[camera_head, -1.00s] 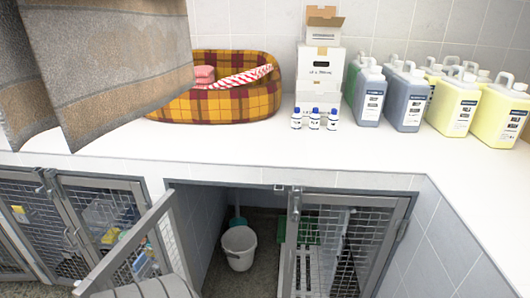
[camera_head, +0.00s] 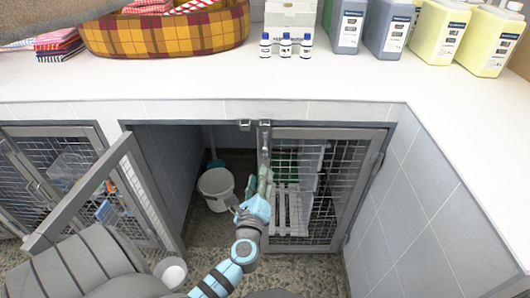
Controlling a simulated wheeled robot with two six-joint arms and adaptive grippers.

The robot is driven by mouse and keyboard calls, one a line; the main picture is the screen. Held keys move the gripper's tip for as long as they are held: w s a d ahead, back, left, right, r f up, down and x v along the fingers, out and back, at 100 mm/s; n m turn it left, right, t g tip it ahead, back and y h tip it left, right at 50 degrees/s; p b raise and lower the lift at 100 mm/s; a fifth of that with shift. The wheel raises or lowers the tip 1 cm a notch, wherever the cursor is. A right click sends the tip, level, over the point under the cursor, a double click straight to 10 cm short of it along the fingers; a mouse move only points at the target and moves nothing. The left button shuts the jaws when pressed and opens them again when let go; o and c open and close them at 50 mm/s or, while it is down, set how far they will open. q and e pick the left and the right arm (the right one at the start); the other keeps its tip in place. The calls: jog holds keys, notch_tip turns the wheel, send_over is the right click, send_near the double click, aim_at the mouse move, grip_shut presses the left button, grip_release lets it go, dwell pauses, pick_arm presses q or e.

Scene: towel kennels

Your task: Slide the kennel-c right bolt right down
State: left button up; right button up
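The kennel with one door swung open on the left and a mesh door (camera_head: 345,177) shut on the right is in the middle of the head view. A grey metal bolt (camera_head: 265,134) stands upright at the top of the right door's left edge, by the frame. My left gripper (camera_head: 264,178), on a light blue and grey arm, is in front of that edge, below the bolt's top. It hides part of the door stile, and contact cannot be made out. Its finger gap is too small to tell. My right gripper is not in view.
The open left door (camera_head: 85,190) sticks out toward me. A white bucket (camera_head: 216,188) stands inside the kennel. The white counter (camera_head: 200,88) above holds a plaid pet bed (camera_head: 165,33), small bottles (camera_head: 285,46) and large jugs (camera_head: 442,30).

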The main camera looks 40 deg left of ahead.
aim_at(264, 151)
pick_arm(q)
jog(key=b+x, duration=0.1)
jog(key=x, duration=1.1)
jog(key=shift+w+f, duration=0.15)
jog(key=shift+w, duration=0.1)
jog(key=shift+w+a, duration=0.25)
jog(key=shift+w, duration=0.05)
jog(key=shift+c, duration=0.6)
grip_shut()
jog(key=shift+b, duration=0.35)
